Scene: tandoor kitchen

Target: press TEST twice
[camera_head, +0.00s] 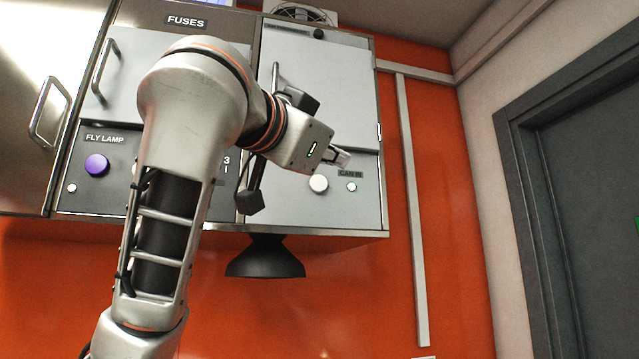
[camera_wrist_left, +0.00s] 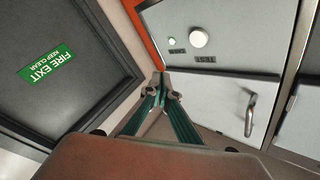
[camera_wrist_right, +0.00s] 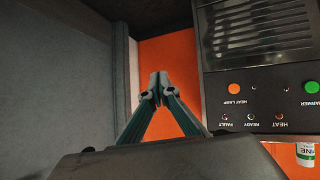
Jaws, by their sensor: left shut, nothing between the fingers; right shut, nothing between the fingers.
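My left fingertips show in the left wrist view (camera_wrist_left: 163,86), apart from the button in the picture. My right gripper (camera_wrist_right: 158,84) is shut and empty.
A purple FLY LAMP button (camera_head: 97,165) is at the cabinet's left; my left arm hides the panel's middle. A black lamp shade (camera_head: 265,258) hangs below. The right wrist view shows an orange HEAT LAMP button (camera_wrist_right: 233,89) and a green button (camera_wrist_right: 311,87). A dark door (camera_head: 590,200) is at right.

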